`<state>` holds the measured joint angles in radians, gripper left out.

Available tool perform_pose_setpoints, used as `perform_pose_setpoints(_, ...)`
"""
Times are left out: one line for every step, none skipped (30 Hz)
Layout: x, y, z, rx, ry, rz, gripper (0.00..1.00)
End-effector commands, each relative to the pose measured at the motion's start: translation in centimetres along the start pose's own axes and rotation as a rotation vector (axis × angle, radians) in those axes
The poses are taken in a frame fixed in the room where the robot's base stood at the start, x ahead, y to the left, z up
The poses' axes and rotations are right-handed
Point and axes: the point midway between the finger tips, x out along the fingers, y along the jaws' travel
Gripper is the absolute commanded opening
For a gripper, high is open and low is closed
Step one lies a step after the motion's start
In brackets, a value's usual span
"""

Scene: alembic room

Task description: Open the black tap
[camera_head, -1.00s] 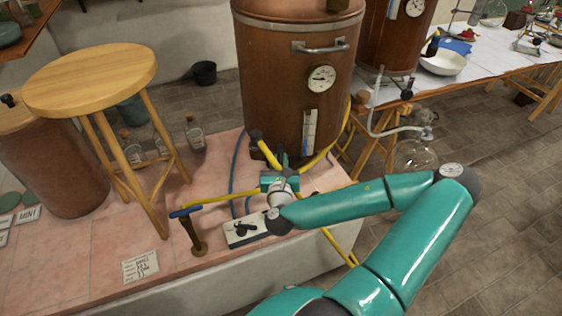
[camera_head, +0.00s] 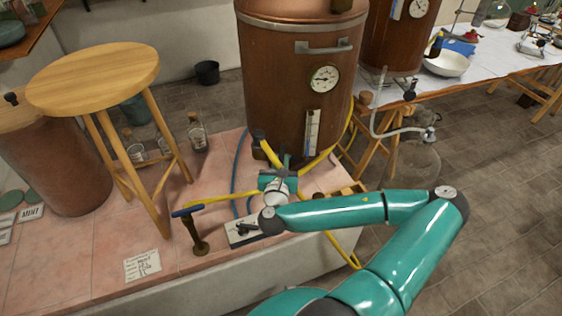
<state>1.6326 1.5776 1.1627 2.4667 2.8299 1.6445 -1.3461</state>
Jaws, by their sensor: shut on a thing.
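My gripper (camera_head: 284,162) is at the foot of the large copper vessel (camera_head: 290,75), on its near side, with its fingers pointing at the vessel. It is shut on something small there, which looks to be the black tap. The jaws and wrist hide nearly all of it, so I cannot tell how far its handle is turned. A yellow hose (camera_head: 271,152) with a dark end runs close beside the fingers.
A blue-handled brass tap (camera_head: 198,235) stands left of my wrist on the pink tiled bench (camera_head: 90,262). A wooden stool (camera_head: 95,75) stands on the bench at left. Glass bottles (camera_head: 197,135) stand behind it. Yellow and blue hoses run around the gripper.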

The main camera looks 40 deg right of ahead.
Motion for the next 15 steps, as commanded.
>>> perform_pose_setpoints(0.17,-0.12,0.20,0.000,-0.007,-0.004,0.00)
perform_pose_setpoints(0.16,-0.12,0.20,0.000,-0.007,-0.004,0.00)
perform_pose_setpoints(0.16,-0.12,0.20,0.000,-0.007,-0.004,0.20)
perform_pose_setpoints(0.16,-0.12,0.19,0.000,-0.006,-0.004,0.25)
perform_pose_setpoints(0.15,-0.12,0.17,0.000,-0.006,-0.004,0.25)
perform_pose_setpoints(0.13,-0.10,0.15,0.000,-0.005,-0.003,0.25)
perform_pose_setpoints(0.12,-0.09,0.14,0.000,-0.005,-0.003,0.25)
perform_pose_setpoints(0.11,-0.08,0.12,0.000,-0.004,-0.003,0.25)
perform_pose_setpoints(0.09,-0.07,0.11,0.000,-0.004,-0.002,0.25)
perform_pose_setpoints(0.08,-0.06,0.10,0.000,-0.003,-0.002,0.25)
perform_pose_setpoints(0.07,-0.05,0.09,0.000,-0.003,-0.002,0.25)
perform_pose_setpoints(0.06,-0.05,0.08,0.000,-0.003,-0.001,0.25)
perform_pose_setpoints(0.06,-0.04,0.07,0.000,-0.002,0.000,0.25)
perform_pose_setpoints(0.05,-0.04,0.07,-0.001,-0.002,0.001,0.25)
perform_pose_setpoints(0.04,-0.05,0.08,-0.002,-0.003,0.003,0.25)
